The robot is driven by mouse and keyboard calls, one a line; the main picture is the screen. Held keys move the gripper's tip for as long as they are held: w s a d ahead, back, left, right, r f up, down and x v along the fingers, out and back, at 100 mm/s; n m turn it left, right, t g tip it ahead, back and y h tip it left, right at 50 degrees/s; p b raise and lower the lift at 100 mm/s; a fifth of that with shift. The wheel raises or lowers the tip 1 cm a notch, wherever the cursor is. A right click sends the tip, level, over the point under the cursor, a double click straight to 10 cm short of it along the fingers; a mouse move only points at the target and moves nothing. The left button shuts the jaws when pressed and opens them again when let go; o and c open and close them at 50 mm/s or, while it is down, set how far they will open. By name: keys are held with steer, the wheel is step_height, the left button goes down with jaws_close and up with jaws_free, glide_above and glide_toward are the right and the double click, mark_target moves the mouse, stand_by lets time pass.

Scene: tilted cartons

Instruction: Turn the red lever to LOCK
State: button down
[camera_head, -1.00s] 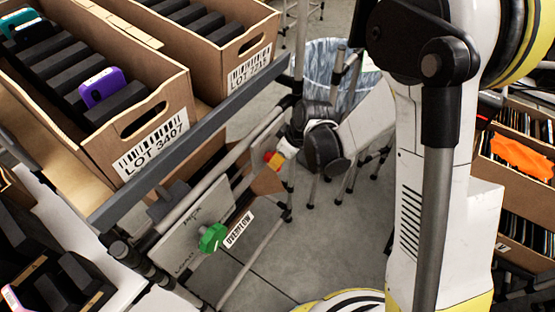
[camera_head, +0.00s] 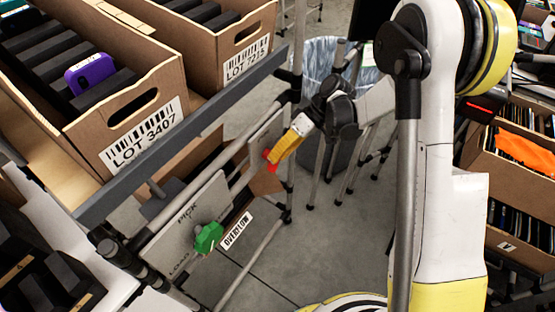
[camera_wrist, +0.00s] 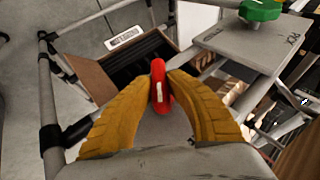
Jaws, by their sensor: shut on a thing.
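The red lever (camera_wrist: 159,88) sits between the two yellow fingers of my gripper (camera_wrist: 160,85) in the wrist view. The fingers are shut on it, one on each side. A short white mark shows along the lever. In the head view the lever (camera_head: 268,157) is a small red patch at the tips of my gripper (camera_head: 274,160), in front of a grey plate on the rack frame. Any LOCK lettering is hidden or too small to read.
A green knob (camera_head: 208,237) is on a grey plate (camera_head: 187,215) marked PICK, left of my gripper; it also shows in the wrist view (camera_wrist: 262,9). An OVERFLOW label (camera_head: 236,231) is close by. Cartons (camera_head: 140,135) sit on the tilted shelf above. A bin (camera_head: 325,75) stands behind.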

steer(key=shift+w+f+m+g+y+b, duration=0.15)
steer(key=shift+m+g+y+b, duration=0.25)
steer(key=shift+g+y+b, duration=0.65)
steer(key=shift+y, duration=0.25)
steer(key=c, duration=1.3)
jaws_free()
steer(key=shift+a, duration=0.1)
steer(key=shift+c, duration=0.2)
steer(key=shift+o, duration=0.2)
steer(key=shift+a+g, duration=0.1)
steer(key=shift+g, duration=0.15)
step_height(320, 180, up, 10)
steer(key=shift+r, duration=0.1)
